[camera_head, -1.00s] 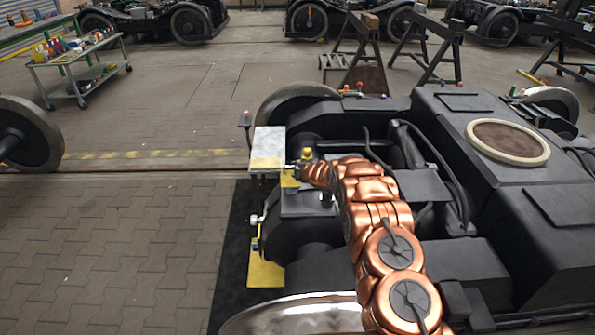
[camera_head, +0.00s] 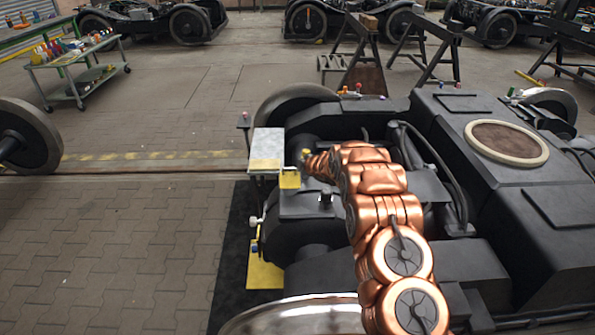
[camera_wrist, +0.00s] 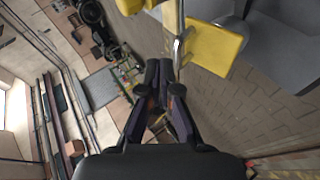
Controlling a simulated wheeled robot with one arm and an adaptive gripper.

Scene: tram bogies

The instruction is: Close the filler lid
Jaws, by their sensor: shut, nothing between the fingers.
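In the wrist view my gripper (camera_wrist: 160,70) is shut and empty, its dark fingertips together. Just beyond and to the right of the tips is a bright metal rod (camera_wrist: 179,40); I cannot tell if they touch. A yellow plate (camera_wrist: 215,50) lies to the right of the rod. In the head view a small yellow plate (camera_head: 289,180) sits at the edge of the bogie, below a pale panel (camera_head: 268,145). Which part is the filler lid is not certain. The copper arm hides most of my gripper in the head view.
The dark bogie (camera_head: 470,200) fills the right, with a round pad (camera_head: 506,143) on top and black hoses near my arm. A lower yellow plate (camera_head: 264,272) is on its left side. The paved floor at left is clear; a tool cart (camera_head: 80,70) stands far off.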

